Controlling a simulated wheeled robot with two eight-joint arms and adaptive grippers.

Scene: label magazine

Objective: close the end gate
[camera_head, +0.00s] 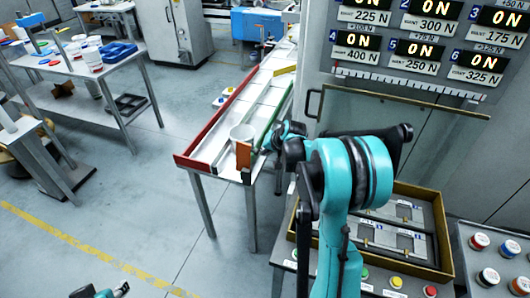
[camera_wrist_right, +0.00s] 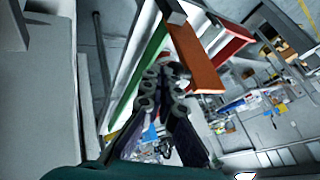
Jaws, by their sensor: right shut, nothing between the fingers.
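The end gate, an orange plate (camera_head: 243,155), stands upright at the near end of the long white magazine tray (camera_head: 207,155). Beside it is a dark post at the tray's right corner. In the right wrist view the orange gate (camera_wrist_right: 195,58) lies just beyond and right of the fingertips. My right gripper (camera_head: 267,143) is beside the green rail, right of the gate; its fingers (camera_wrist_right: 166,78) are shut and empty. Contact with the gate cannot be told. My left gripper (camera_head: 104,292) shows only partly at the bottom edge; its jaws are unclear.
A red rail (camera_head: 222,118) runs along the tray's left side and a green rail (camera_head: 273,119) along its right. A grey cabinet with lit displays (camera_head: 435,63) is at right. Floor left of the tray is free.

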